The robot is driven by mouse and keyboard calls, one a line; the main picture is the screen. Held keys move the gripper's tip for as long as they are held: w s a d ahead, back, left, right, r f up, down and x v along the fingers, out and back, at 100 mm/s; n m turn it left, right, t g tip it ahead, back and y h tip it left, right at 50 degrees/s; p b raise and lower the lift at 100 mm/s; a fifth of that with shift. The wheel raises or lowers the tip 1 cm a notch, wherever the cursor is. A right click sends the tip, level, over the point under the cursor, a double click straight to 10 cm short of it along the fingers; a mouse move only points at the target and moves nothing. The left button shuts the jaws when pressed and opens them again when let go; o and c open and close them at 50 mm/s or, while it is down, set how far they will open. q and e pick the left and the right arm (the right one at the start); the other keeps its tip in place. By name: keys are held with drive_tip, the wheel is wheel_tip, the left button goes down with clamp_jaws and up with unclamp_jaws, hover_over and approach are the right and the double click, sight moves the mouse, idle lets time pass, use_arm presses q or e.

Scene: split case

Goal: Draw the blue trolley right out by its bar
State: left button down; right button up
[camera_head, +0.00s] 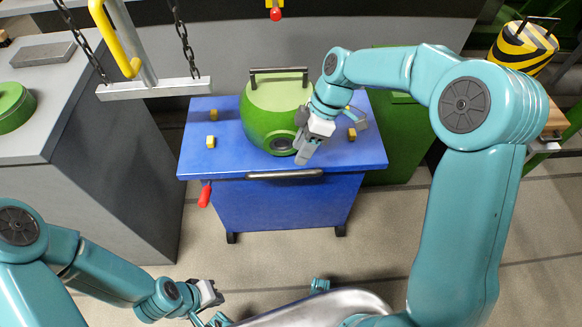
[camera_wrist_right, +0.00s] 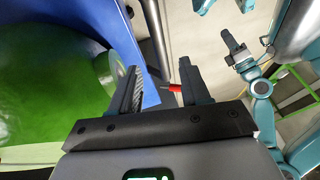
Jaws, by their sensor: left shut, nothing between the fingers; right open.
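The blue trolley (camera_head: 230,165) stands on wheels in the middle of the head view. Its grey bar (camera_head: 285,174) runs along the front edge of the top. My right gripper (camera_head: 301,158) is open and empty, pointing down just above and behind the bar, in front of the green round case. In the right wrist view the blue edge (camera_wrist_right: 140,35) and the dark bar (camera_wrist_right: 157,45) show beyond the fingers (camera_wrist_right: 162,82), with no contact visible. My left gripper (camera_head: 216,294) is shut and empty, low in front of the trolley.
The green case (camera_head: 265,118) sits on the trolley among small yellow blocks. A red lever (camera_head: 205,195) hangs at the trolley's left front. A grey counter (camera_head: 80,160) stands at left. A hoist beam (camera_head: 153,89) hangs at upper left. Floor before the trolley is clear.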

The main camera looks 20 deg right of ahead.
sight(289, 172)
drive_tip(key=b+x, duration=0.1)
drive_tip(key=x, duration=0.6)
clamp_jaws()
